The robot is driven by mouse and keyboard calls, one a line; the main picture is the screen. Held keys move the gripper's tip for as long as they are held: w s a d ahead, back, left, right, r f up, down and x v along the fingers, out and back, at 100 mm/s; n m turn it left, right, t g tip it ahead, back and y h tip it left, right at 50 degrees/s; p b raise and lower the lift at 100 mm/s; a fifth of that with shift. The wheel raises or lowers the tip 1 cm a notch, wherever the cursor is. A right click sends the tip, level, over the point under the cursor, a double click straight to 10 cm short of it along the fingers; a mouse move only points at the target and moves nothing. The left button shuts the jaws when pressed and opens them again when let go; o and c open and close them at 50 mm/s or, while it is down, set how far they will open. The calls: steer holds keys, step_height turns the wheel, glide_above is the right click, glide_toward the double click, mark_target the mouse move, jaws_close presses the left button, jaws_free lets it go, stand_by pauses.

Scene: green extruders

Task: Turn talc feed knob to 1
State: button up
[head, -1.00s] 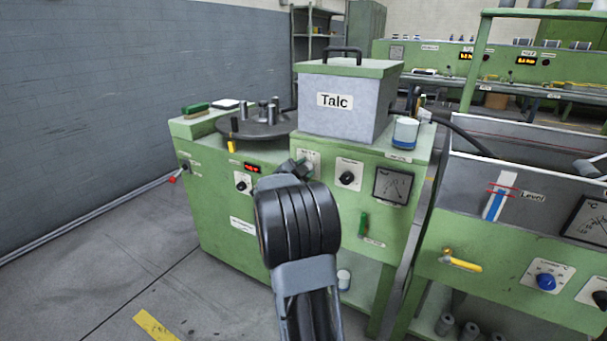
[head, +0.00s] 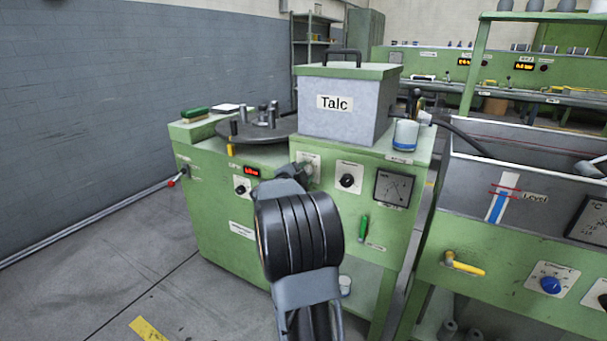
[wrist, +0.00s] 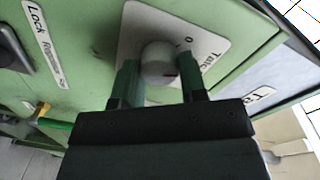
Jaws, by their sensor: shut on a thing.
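The talc feed knob (wrist: 158,60) is a round grey knob on a white label plate (wrist: 140,22) in the wrist view. The plate's lettering is partly readable, with a 0 near the knob. My gripper (wrist: 160,82) has a green-looking finger on each side of the knob and is shut on it. The setting the knob points to cannot be read. In the head view my gripper (head: 296,172) reaches the green machine's front below the grey Talc box (head: 345,105). The plate (head: 312,160) shows just behind it, and the knob is hidden there.
A black knob (head: 347,180) and a dial gauge (head: 392,187) sit right of my gripper. A green handle (head: 363,228) is below them. A small red display (head: 251,171) and another knob (head: 241,186) are to the left. The floor at left is clear.

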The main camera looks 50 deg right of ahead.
steer(key=o, duration=0.9)
steer(key=shift+s+a+r+p, duration=0.1)
steer(key=shift+s+a+p, duration=0.4)
steer(key=shift+a, duration=1.75)
steer(key=shift+s+a+r+p, duration=0.1)
steer(key=shift+s+a+p, duration=0.4)
steer(key=shift+a, duration=1.75)
steer(key=shift+s+a+r+p, duration=0.1)
steer(key=shift+s+a+p, duration=0.4)
steer(key=shift+a, duration=1.75)
steer(key=shift+w, duration=0.1)
